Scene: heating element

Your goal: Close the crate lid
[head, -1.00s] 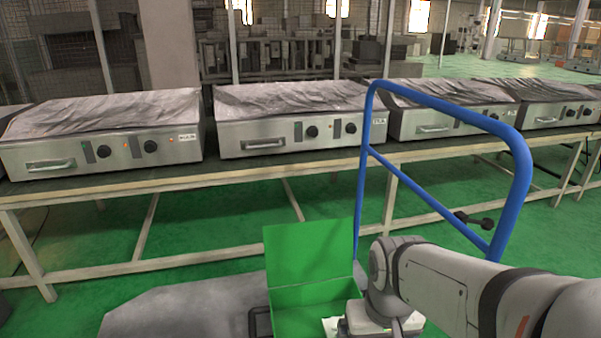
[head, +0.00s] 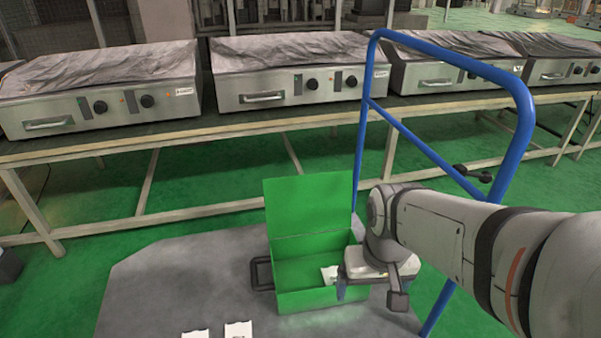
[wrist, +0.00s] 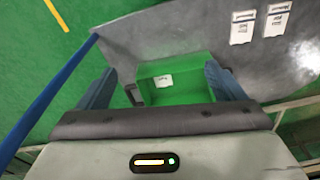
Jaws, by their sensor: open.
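The green crate (head: 305,299) stands on a grey platform with its green lid (head: 310,205) open, standing about upright at the back edge. A white packet (head: 329,274) lies inside the crate. My gripper (head: 355,291) is over the crate's right end in the head view, with its fingers partly hidden by the wrist. In the wrist view the two blue-grey fingers of my gripper (wrist: 160,70) are apart with nothing held, and the open crate (wrist: 178,95) shows between them. I cannot tell whether a finger touches the crate.
The blue rail (head: 362,150) of the grey platform (head: 180,285) rises behind and right of the crate. Two white packets (head: 238,331) lie on the platform in front. A long table (head: 200,170) with steel heating units (head: 300,80) stands behind.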

